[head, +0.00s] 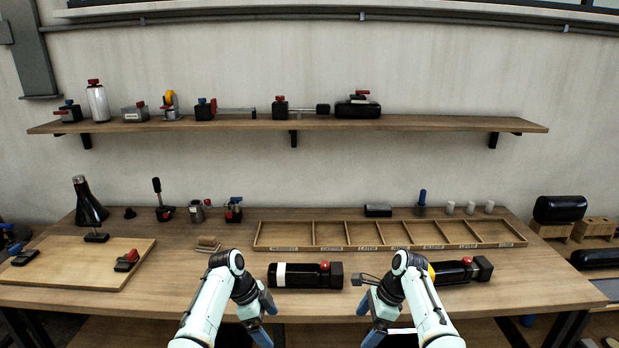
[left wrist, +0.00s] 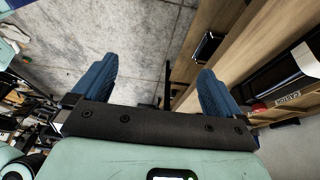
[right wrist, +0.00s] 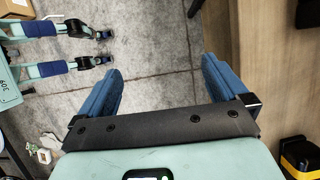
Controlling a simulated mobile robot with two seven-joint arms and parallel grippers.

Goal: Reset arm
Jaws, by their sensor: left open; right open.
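My left gripper (head: 263,318) hangs at the front edge of the wooden workbench (head: 400,297), with blue fingers pointing down. In the left wrist view, its fingers (left wrist: 155,90) are wide apart with nothing between them. My right gripper (head: 370,318) hangs at the same front edge, to the right of the left one. In the right wrist view, its fingers (right wrist: 160,90) are also spread and empty, with the concrete floor (right wrist: 160,50) beyond. Neither gripper holds anything.
A black cylinder with a white band (head: 300,275) and a black cylinder with a yellow band (head: 455,271) lie near the grippers. An empty divided wooden tray (head: 390,247) is behind them. A wooden board (head: 75,262) is at left. A shelf (head: 400,123) holds several fixtures.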

